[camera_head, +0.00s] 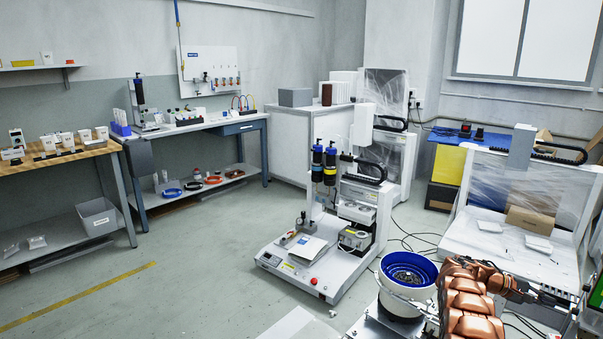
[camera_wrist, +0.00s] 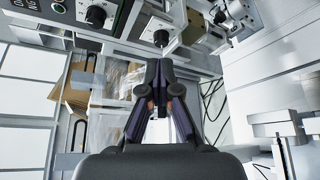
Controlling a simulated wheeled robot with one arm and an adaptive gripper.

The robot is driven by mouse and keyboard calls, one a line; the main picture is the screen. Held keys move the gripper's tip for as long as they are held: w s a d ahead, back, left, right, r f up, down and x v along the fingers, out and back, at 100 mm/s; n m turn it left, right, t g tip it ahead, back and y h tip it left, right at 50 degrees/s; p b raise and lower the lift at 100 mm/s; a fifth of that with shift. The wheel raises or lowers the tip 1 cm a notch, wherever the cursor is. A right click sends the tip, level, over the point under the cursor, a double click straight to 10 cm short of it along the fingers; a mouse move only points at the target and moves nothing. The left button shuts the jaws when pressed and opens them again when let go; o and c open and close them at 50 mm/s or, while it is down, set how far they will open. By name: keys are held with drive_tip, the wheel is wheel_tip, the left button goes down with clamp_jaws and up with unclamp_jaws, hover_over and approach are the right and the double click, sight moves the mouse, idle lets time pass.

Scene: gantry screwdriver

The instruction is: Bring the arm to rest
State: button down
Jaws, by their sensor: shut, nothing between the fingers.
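My copper-coloured arm (camera_head: 470,298) is at the lower right of the head view, beside the blue-rimmed bowl feeder (camera_head: 408,272). Its dark end reaches to the right, where my gripper is too small to make out clearly. In the wrist view my gripper (camera_wrist: 158,68) is shut, its two dark fingers meeting at the tips with nothing between them. Dark knobs (camera_wrist: 96,15) on a grey panel lie beyond the fingertips. The gantry screwdriver machine (camera_head: 330,215) stands left of the arm, with blue and yellow-black drivers on top.
A bench with a wrapped machine (camera_head: 520,190) stands behind the arm on the right. A green screen (camera_head: 596,296) is at the right edge. A workbench (camera_head: 195,126) and a wooden-topped table (camera_head: 60,158) line the left wall. The floor (camera_head: 195,265) at left is mostly clear.

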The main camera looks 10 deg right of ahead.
drive_tip(key=s+a+r+t+y+p, duration=0.25)
drive_tip(key=a+r+p, duration=0.55)
drive_tip(key=a+r, duration=0.75)
drive_tip(key=s+a+r+t+y+p, duration=0.1)
drive_tip(key=s+a+r+y+p, duration=0.45)
drive_tip(key=a+r, duration=0.95)
drive_tip(key=s+a+r+y+p, duration=0.2)
drive_tip(key=s+a+r+p, duration=0.2)
drive_tip(key=s+a, duration=0.5)
drive_tip(key=s+a+r+t+y+p, duration=0.1)
drive_tip(key=s+a+r+p, duration=0.3)
drive_tip(key=s+a, duration=0.5)
drive_tip(key=s+a+r+y+p, duration=0.2)
drive_tip(key=s+a+r+p, duration=0.2)
drive_tip(key=a, duration=1)
drive_tip(key=s+p, duration=0.3)
drive_tip(key=s, duration=0.1)
drive_tip(key=shift+s+a+y+p, duration=0.3)
drive_tip(key=shift+s+p, duration=0.1)
